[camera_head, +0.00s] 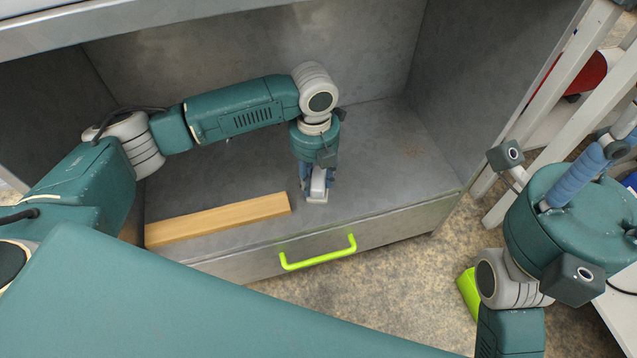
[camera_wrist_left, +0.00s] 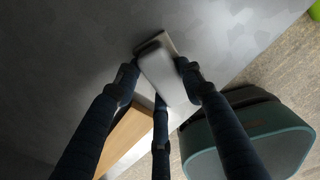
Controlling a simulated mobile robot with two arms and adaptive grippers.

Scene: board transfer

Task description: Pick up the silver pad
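The silver pad (camera_head: 318,184) is a small pale grey block on the grey metal surface of the cabinet, right of the wooden bar. My left gripper (camera_head: 317,187) points down over it, with its fingers on both sides. In the left wrist view the pad (camera_wrist_left: 168,76) lies between the fingertips of the gripper (camera_wrist_left: 158,68), which look closed against its sides; a third finger is below it. Whether the pad is clear of the surface is not visible. My right gripper (camera_head: 598,152) is at the right edge with blue fingers, partly cut off; its opening is unclear.
A wooden bar (camera_head: 220,218) lies along the front edge, left of the gripper. A drawer front with a green handle (camera_head: 318,253) is below. Cabinet walls rise at the back and right. The surface right of the pad is clear. White rack posts (camera_head: 560,92) stand right.

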